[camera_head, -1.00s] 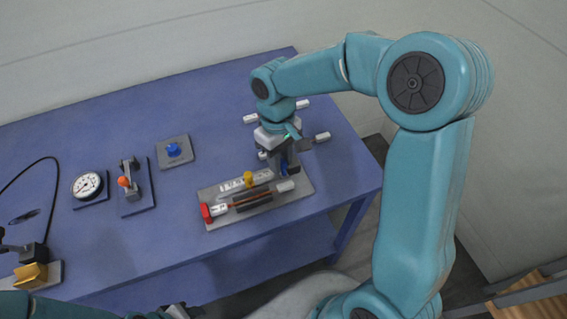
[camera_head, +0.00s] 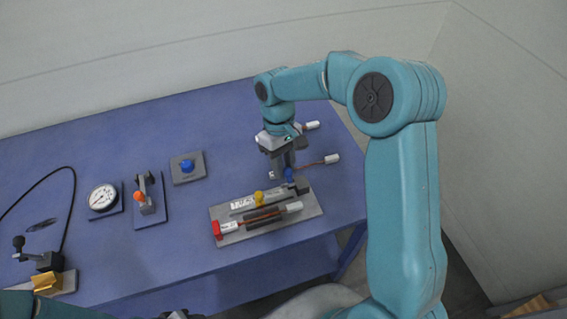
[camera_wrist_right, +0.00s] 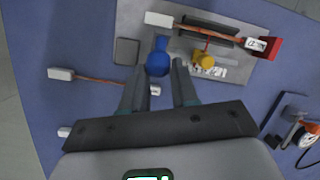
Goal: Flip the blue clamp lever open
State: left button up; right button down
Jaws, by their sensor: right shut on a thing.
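The blue clamp lever (camera_head: 289,174) is at the back right of the grey fixture plate (camera_head: 312,208). In the right wrist view the lever (camera_wrist_right: 158,60) lies between my fingertips, its rounded end toward my gripper and beyond the plate's edge. My right gripper (camera_head: 286,164) is shut on the lever, its fingers pointing down; it also shows in the right wrist view (camera_wrist_right: 160,82). The lever's pivot is hard to make out. Part of my left gripper (camera_head: 180,315) shows at the bottom edge of the head view; its jaws are cut off.
The plate carries a yellow knob (camera_head: 259,197) and a red end piece (camera_head: 216,229). A cable with white ends (camera_head: 332,159) lies behind it. A blue button (camera_head: 187,166), an orange-tipped lever (camera_head: 139,197) and a gauge (camera_head: 102,197) stand to the left.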

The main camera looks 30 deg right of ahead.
jog(key=shift+w+d+f+g+p, duration=0.3)
jog(key=shift+w+f+g+p, duration=0.1)
jog(key=shift+g+p, duration=0.55)
jog(key=shift+f, duration=0.1)
jog(key=shift+y, duration=0.3)
dwell(0.6)
jog(key=c, duration=0.9)
grip_release()
jog(key=shift+c, duration=0.2)
jog(key=v, duration=1.2)
jog(key=shift+w+b, duration=0.15)
jog(key=shift+b, duration=0.15)
jog(key=shift+a, duration=0.15)
